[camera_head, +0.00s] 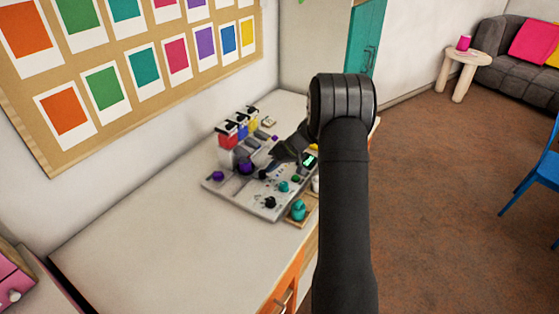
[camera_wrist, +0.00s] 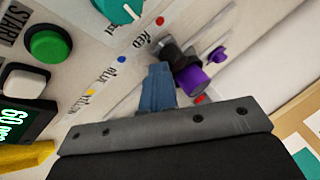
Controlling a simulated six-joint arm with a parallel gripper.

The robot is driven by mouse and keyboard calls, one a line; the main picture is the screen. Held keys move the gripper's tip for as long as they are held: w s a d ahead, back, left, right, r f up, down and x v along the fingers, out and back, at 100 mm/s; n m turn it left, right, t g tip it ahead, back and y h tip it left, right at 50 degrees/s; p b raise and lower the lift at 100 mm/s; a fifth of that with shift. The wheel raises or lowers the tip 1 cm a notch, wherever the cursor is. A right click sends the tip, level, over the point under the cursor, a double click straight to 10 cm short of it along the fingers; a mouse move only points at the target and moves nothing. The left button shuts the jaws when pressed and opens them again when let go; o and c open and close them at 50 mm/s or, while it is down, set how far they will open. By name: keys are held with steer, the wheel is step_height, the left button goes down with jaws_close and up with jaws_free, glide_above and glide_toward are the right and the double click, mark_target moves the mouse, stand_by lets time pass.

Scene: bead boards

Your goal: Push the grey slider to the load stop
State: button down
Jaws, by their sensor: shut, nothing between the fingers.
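A grey-white bead board (camera_head: 237,192) lies on the white counter, with knobs, buttons and slots. In the wrist view a dark grey knob (camera_wrist: 170,50), perhaps the grey slider, sits by a slot with a purple cylinder (camera_wrist: 191,76) against it. My gripper (camera_wrist: 158,72) is shut and empty, its blue-grey fingertips low over the board, just beside the dark knob and purple cylinder. I cannot tell if they touch. In the head view my gripper (camera_head: 268,170) reaches over the board from the right. No load stop label can be read.
A green START button (camera_wrist: 50,44), a white button (camera_wrist: 24,82), a lit display (camera_wrist: 18,122) and a teal knob (camera_wrist: 118,8) are near my fingers. Red, blue and yellow bead holders (camera_head: 240,128) stand at the board's back. The counter's left front (camera_head: 130,250) is clear.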

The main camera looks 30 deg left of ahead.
steer(key=s, duration=0.8)
steer(key=shift+s+d+f, duration=0.1)
steer(key=shift+s, duration=0.05)
steer(key=w, duration=0.1)
steer(key=w+d, duration=0.2)
steer(key=w, duration=0.1)
steer(key=shift+w, duration=0.1)
steer(key=v, duration=1)
steer(key=shift+a, duration=0.15)
